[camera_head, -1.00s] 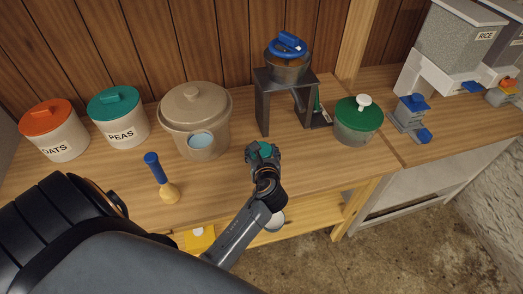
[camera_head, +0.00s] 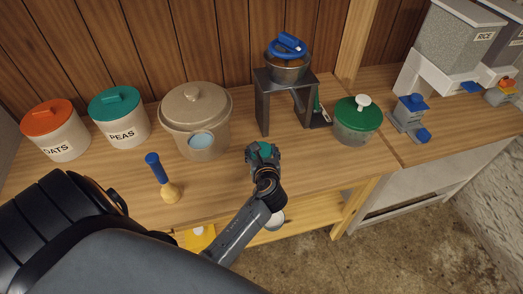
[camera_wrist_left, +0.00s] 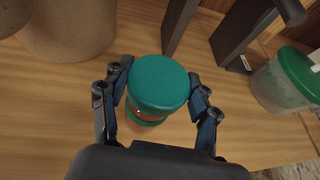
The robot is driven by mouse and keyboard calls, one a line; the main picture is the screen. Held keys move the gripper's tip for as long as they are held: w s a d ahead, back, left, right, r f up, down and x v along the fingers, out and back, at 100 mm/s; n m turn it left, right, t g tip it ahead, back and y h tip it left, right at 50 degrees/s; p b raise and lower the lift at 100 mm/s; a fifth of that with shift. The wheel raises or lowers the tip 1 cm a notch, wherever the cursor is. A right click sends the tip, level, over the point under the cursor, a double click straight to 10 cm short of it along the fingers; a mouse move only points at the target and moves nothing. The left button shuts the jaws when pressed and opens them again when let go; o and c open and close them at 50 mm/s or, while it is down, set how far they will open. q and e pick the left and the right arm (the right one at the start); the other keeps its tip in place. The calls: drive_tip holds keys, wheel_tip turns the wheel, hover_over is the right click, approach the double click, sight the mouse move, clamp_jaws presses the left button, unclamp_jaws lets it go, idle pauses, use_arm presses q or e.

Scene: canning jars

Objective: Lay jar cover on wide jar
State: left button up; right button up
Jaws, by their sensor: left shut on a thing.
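My left gripper (camera_head: 263,152) is over the front part of the wooden bench. In the left wrist view its two fingers (camera_wrist_left: 160,100) flank a round, flat green jar cover (camera_wrist_left: 160,82) and are shut on it. Just below the cover, an orange-brown band and a second green edge (camera_wrist_left: 146,122) show, mostly hidden by the cover. I cannot tell whether this is the wide jar, or whether the cover touches it. In the head view the cover (camera_head: 265,147) is a small green patch between the fingers. My right gripper is not in view.
A tan lidded crock (camera_head: 196,100) stands behind left. A dark stand (camera_head: 263,103) carries a metal pot with a blue-handled lid. A green-lidded clear container (camera_head: 357,128) stands to the right. A blue-handled tool (camera_head: 155,168) stands at left. Labelled canisters (camera_head: 118,118) are farther left.

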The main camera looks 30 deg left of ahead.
use_arm(q)
drive_tip(key=shift+f+p, duration=0.2)
drive_tip(key=shift+p, duration=0.1)
idle(0.4)
drive_tip(key=shift+f, duration=0.6)
idle(0.5)
drive_tip(key=o, duration=1)
drive_tip(key=v, duration=1.2)
drive_tip(key=shift+s, duration=0.1)
